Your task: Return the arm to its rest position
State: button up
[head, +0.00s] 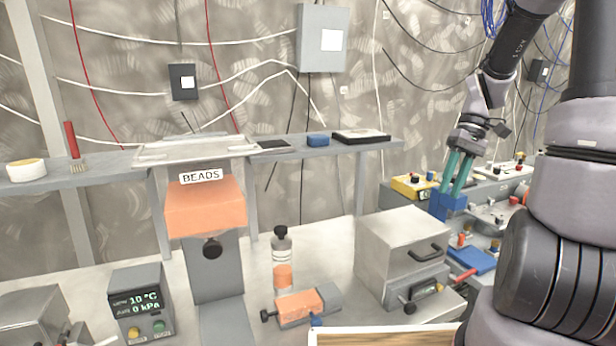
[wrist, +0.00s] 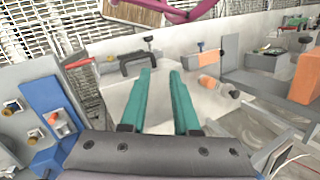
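My gripper (head: 452,188) hangs from my arm at the right of the head view, with its two teal fingers pointing down. In the wrist view, the fingers of my gripper (wrist: 162,75) are apart and I see nothing held between them. In the head view a blue block (head: 447,207) shows right at the fingertips. I cannot tell from that view whether they touch it. The wrist view shows no block at the tips.
A grey box with a black handle (head: 405,250) stands on the bench left of my gripper. An orange BEADS hopper (head: 205,207), a bottle (head: 282,248) and a display unit (head: 142,300) stand further left. A shelf (head: 110,163) runs behind. Equipment crowds the right bench.

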jog(key=s+a+r+m+t+h, duration=0.1)
jog(key=s+a+r+m+t, duration=0.2)
jog(key=r, duration=0.5)
jog(key=s+a+r+m+t+h, duration=0.1)
jog(key=s+a+r+m+t, duration=0.1)
jog(key=s+a+r+t, duration=0.3)
notch_tip(320, 180, up, 4)
jog(key=s+t, duration=0.2)
jog(key=shift+s+r+m, duration=0.15)
jog(key=shift+s+m, duration=0.15)
jog(key=shift+m, duration=0.1)
